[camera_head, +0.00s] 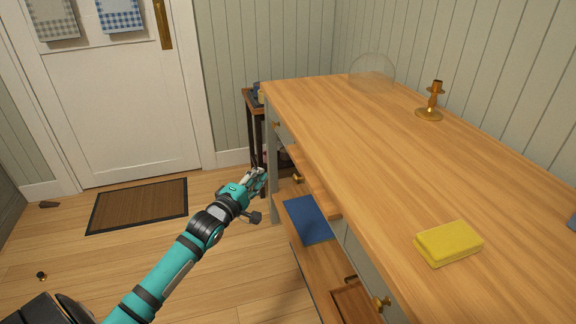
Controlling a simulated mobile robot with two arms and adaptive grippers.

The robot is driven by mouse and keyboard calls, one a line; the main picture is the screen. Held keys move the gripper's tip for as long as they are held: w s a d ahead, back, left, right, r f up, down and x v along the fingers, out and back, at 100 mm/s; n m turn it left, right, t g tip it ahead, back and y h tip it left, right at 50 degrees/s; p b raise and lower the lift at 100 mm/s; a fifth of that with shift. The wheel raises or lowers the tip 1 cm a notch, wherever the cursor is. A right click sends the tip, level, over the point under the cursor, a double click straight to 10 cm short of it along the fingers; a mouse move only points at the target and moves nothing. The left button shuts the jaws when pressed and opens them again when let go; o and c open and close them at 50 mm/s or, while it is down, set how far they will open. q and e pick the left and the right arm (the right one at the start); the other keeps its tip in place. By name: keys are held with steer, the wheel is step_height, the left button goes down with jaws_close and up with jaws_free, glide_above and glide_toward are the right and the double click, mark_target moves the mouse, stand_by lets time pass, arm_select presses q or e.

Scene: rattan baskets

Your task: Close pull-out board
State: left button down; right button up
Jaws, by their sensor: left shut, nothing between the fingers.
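A wooden pull-out board (318,190) sticks out a little from the cabinet's front, just under the worktop. A brass knob (297,178) shows close to its far end. My left gripper (260,175) is to the left of the board, near the cabinet's far front corner. Its fingers are shut with nothing between them, and it appears apart from the board. The worktop hides part of the board's near end. My right gripper is out of view.
Below the board, a wooden surface sticks out with a blue flat item (307,220) on it. A dark stand (254,125) stands behind. Floor at left is mostly clear.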

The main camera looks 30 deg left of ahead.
mark_target(295, 162)
arm_select(q)
steer(key=w, duration=0.3)
steer(key=w+d, duration=0.1)
steer(key=w, duration=0.2)
steer(key=w+d+b, duration=0.1)
steer(key=w, duration=0.2)
steer(key=shift+w+d, duration=0.1)
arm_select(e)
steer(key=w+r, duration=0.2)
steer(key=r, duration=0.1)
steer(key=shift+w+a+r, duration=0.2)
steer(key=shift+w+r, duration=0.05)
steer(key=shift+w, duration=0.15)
arm_select(q)
steer(key=w+d, duration=0.3)
steer(key=shift+w, duration=0.15)
steer(key=shift+a, duration=0.1)
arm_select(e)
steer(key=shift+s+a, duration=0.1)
